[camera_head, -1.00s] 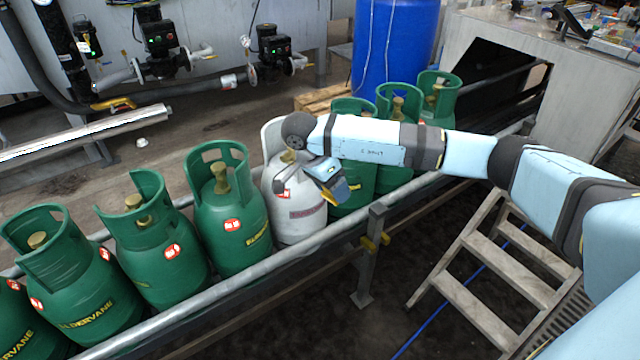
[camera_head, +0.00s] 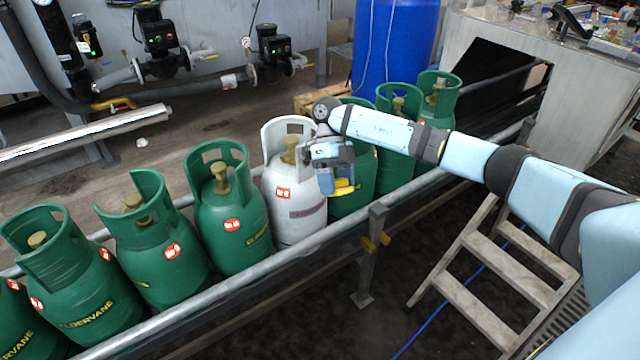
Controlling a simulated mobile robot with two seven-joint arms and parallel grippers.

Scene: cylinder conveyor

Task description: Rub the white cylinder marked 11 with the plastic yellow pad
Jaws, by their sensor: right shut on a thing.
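The white cylinder (camera_head: 297,210) stands upright on the conveyor in a row of green ones. It has a red label and a dark band of lettering; I cannot read a number 11 on it. My right gripper (camera_head: 335,180) is at the upper right side of the white cylinder, pointing down, in front of a green cylinder. It is shut on the yellow pad (camera_head: 343,184), which shows as a small yellow edge below the fingers. Whether the pad touches the white cylinder is not clear. My left gripper is not in view.
Green cylinders stand on both sides, such as one at left (camera_head: 232,222) and one at right (camera_head: 407,150). A metal rail (camera_head: 240,287) runs along the conveyor's front. A wooden step ladder (camera_head: 487,275) stands at lower right. A blue barrel (camera_head: 393,45) is behind.

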